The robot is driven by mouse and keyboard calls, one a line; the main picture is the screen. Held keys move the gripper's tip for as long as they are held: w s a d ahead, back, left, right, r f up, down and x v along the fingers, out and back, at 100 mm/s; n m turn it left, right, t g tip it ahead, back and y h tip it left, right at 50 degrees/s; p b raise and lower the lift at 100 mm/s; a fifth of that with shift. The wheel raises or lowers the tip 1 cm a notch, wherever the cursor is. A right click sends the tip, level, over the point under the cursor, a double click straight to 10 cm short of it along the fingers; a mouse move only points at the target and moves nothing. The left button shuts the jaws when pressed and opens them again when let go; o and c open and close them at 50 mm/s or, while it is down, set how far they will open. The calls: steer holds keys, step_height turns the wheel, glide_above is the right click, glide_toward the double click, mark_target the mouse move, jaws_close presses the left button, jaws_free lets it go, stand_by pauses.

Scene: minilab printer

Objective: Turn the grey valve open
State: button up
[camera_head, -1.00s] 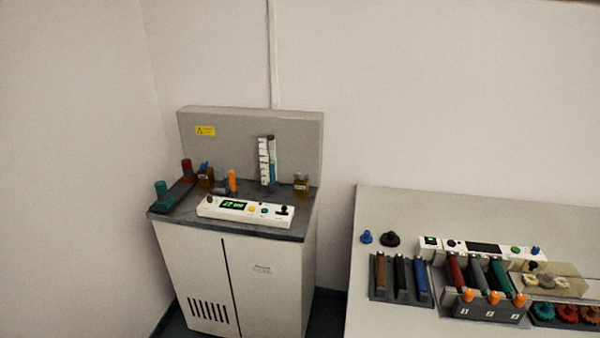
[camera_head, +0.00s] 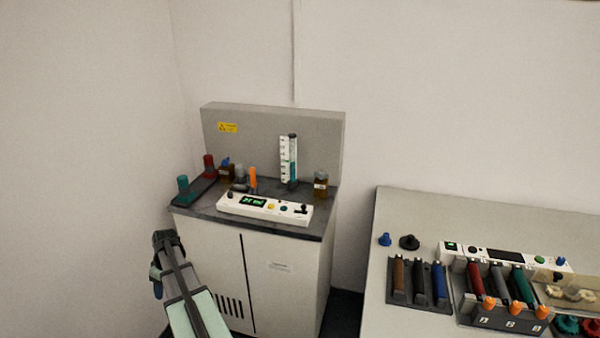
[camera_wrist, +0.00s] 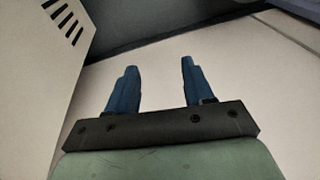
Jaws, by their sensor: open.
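A small grey fitting (camera_head: 240,176), which looks like the grey valve, stands on the dark top of the white cabinet, just left of an orange upright piece (camera_head: 253,178). It is too small to tell how its handle is turned. My gripper (camera_wrist: 160,65) is open and empty in the wrist view, its two blue fingers apart over a pale surface. In the head view my arm reaches up from the bottom edge, in front of the cabinet's left side and below its top. The grey valve is not in the wrist view.
A white table (camera_head: 370,320) with racks stands at right, a gap between.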

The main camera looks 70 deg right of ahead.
steer(key=s+d+r+t+h, duration=0.1)
steer(key=s+d+r, duration=0.1)
steer(key=d+r, duration=0.6)
steer(key=s+d+r, duration=0.3)
steer(key=d+r, duration=0.5)
steer(key=d, duration=0.1)
steer(key=s+d+r+t+h, duration=0.1)
steer(key=s+d+r, duration=0.1)
steer(key=d+r, duration=0.6)
steer(key=shift+s+d+r+n+t+h, duration=0.2)
steer(key=shift+s+n+t+h, duration=0.1)
steer(key=shift+n, duration=0.1)
steer(key=s+d+r+n+g+h, duration=0.1)
steer(key=s+d+r+n, duration=0.1)
steer(key=s+d+r, duration=0.3)
steer(key=n+g+h, duration=0.1)
steer(key=n+g, duration=0.6)
glide_toward(320, 173)
steer(key=x, duration=0.8)
steer(key=shift+s+d+f, duration=0.2)
steer(key=shift+s+d, duration=0.05)
steer(key=shift+s, duration=0.1)
steer(key=shift+c, duration=0.3)
jaws_close()
